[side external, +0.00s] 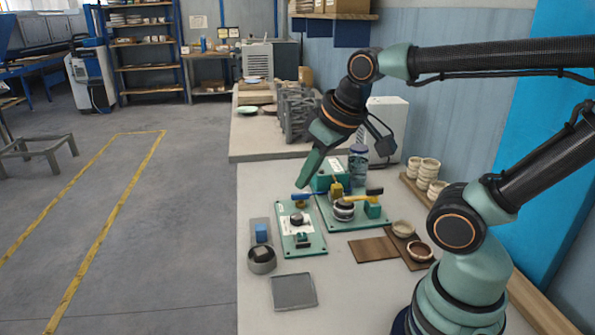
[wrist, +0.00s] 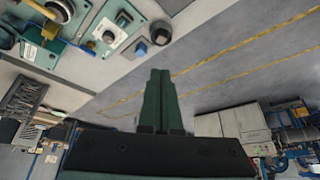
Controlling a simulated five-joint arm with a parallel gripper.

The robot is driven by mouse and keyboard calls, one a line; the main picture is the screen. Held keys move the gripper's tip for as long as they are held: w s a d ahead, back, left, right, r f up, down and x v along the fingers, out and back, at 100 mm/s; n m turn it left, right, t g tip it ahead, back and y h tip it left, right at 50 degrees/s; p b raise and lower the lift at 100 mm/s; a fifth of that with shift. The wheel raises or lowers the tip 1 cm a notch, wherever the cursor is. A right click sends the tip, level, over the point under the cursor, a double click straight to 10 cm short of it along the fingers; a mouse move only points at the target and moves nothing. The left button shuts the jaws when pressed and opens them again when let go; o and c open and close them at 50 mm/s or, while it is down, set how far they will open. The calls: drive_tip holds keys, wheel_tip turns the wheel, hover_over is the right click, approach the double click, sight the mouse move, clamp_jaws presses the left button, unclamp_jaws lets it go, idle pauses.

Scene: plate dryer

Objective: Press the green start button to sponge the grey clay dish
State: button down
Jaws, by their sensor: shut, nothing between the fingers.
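My gripper (side external: 303,184) is shut and empty, its dark green fingers pointing down and left above the back end of a green control panel (side external: 285,243). In the wrist view the closed fingers (wrist: 160,73) show against the floor, apart from the panel (wrist: 118,12). The panel carries a blue lever (side external: 304,196), a dark knob (side external: 297,220) and a small dark green part (side external: 303,239) at the front. I cannot tell for sure which part is the green start button. A round banded piece (side external: 343,211), perhaps the grey dish, sits on the green machine beside it.
A blue block (side external: 261,233) and a grey cup (side external: 262,260) stand left of the panel. A grey tray (side external: 294,291) lies in front. Boards with small bowls (side external: 420,251) are to the right. Stacked cups (side external: 430,168) stand near the wall. The table's left edge is close.

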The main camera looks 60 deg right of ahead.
drive_tip(key=w+m+g, duration=0.1)
drive_tip(key=m+g+y, duration=0.2)
drive_tip(key=m+g, duration=0.8)
drive_tip(key=g, duration=0.1)
hover_over(301, 233)
wheel_tip(301, 233, down, 11)
drive_tip(key=shift+f, duration=0.25)
drive_tip(key=shift+f, duration=4.25)
drive_tip(key=shift+f, duration=0.15)
drive_tip(key=shift+f, duration=0.3)
